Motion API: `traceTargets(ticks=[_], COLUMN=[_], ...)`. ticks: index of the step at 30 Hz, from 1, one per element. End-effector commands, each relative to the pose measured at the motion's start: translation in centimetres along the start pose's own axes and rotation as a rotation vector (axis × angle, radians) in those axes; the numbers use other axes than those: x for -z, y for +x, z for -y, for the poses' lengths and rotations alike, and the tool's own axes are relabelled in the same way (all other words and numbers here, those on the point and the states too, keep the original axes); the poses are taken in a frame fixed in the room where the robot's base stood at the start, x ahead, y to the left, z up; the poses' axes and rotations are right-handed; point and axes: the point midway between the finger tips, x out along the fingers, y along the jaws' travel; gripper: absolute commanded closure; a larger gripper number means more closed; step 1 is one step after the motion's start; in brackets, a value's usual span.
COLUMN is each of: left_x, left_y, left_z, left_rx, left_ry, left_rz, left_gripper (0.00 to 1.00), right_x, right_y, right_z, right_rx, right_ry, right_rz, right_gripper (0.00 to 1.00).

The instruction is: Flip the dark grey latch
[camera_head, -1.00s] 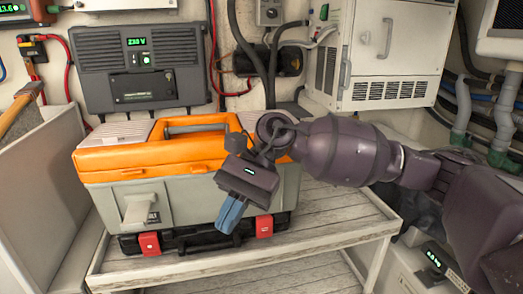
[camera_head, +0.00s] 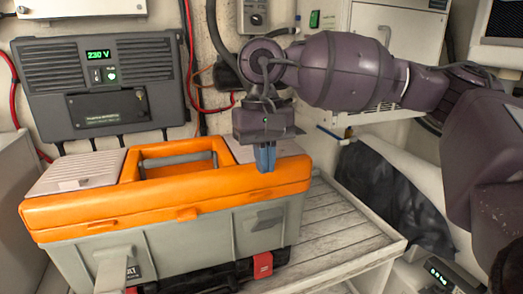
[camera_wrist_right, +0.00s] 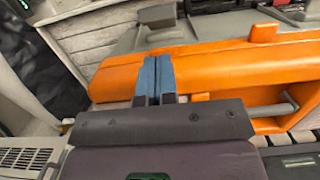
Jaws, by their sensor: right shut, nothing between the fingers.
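A toolbox with an orange lid (camera_head: 100,209) and a grey body (camera_head: 190,243) stands on a slatted bench. A dark grey latch (camera_wrist_right: 157,14) sticks out from the box front in the right wrist view. It looks like the right front latch (camera_head: 265,220) in the head view, just below the lid edge. My right gripper (camera_head: 265,160) is shut and empty, blue fingers pointing down, over the right part of the lid. In the wrist view its fingers (camera_wrist_right: 156,76) overlap the orange lid, apart from the latch. My left gripper is out of view.
A paler left front latch (camera_head: 112,268) juts out from the box. A black case with a red clasp (camera_head: 262,265) lies under the box. A grey inverter (camera_head: 100,85) hangs behind. The slatted bench (camera_head: 340,235) is clear to the right.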

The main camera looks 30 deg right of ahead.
Motion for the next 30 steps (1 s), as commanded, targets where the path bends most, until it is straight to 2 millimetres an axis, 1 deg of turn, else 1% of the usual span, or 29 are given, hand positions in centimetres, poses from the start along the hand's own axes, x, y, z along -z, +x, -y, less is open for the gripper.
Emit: traceTargets(ticks=[1,6,12,18,30], left_x=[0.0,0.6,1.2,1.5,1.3], left_y=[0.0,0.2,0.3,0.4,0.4], left_z=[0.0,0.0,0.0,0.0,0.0], left_rx=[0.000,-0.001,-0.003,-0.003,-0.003], left_ry=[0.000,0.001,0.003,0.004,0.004], left_rz=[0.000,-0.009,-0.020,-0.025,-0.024], left_gripper=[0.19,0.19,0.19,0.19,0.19], right_x=[0.0,0.0,0.0,0.0,0.1], right_y=[0.9,3.6,5.8,6.5,6.5], right_z=[0.0,0.0,0.0,0.0,0.0], right_rx=[-0.002,0.000,0.001,0.002,0.002], right_ry=[0.000,0.000,0.000,0.000,0.001], right_rz=[0.002,0.002,0.002,0.000,-0.004], right_gripper=[1.00,1.00,1.00,1.00,1.00])
